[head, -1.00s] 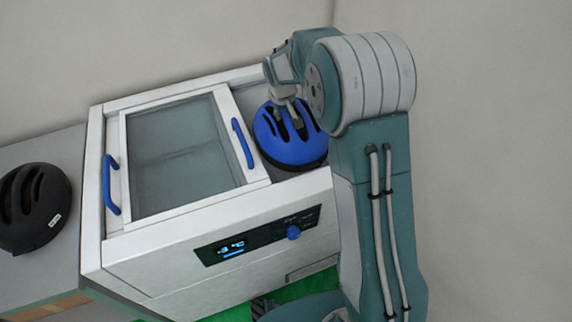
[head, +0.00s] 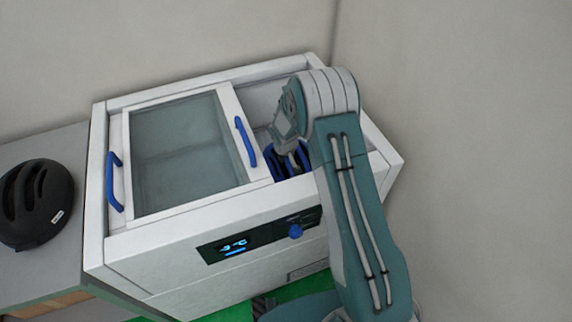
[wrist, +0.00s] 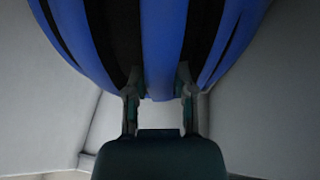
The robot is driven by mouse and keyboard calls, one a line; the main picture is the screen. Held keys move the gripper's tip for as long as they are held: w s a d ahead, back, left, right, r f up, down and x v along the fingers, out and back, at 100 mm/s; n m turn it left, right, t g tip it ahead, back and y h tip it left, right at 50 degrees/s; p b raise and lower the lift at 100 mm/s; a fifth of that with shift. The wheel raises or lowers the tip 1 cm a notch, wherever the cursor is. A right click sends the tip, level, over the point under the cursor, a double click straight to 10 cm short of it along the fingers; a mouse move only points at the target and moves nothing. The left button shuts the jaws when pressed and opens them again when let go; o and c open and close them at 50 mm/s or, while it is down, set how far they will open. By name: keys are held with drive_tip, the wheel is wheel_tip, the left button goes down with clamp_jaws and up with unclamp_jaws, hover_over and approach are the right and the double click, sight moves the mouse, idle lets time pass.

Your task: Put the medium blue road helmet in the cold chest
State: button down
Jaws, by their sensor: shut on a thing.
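The blue road helmet (head: 292,162) is low in the open right end of the cold chest (head: 160,255), partly hidden by my arm and the chest's front wall. My gripper (head: 302,148) is above it, reaching down into the opening. In the wrist view the helmet (wrist: 165,40) fills the top, and my gripper (wrist: 160,85) is shut on its edge with a finger at each side of a blue rib. Pale inner walls of the chest surround it. The helmet's underside and any contact with the chest floor are hidden.
A glass sliding lid (head: 185,150) with blue handles covers the left part of the chest. A black helmet (head: 35,203) sits on the grey table (head: 60,260) at the left. The chest's front has a lit display (head: 235,245) and a blue knob.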

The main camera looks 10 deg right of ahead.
drive_tip(key=shift+f, duration=2)
drive_tip(key=shift+c, duration=2.3)
unclamp_jaws()
drive_tip(key=shift+f, duration=0.1)
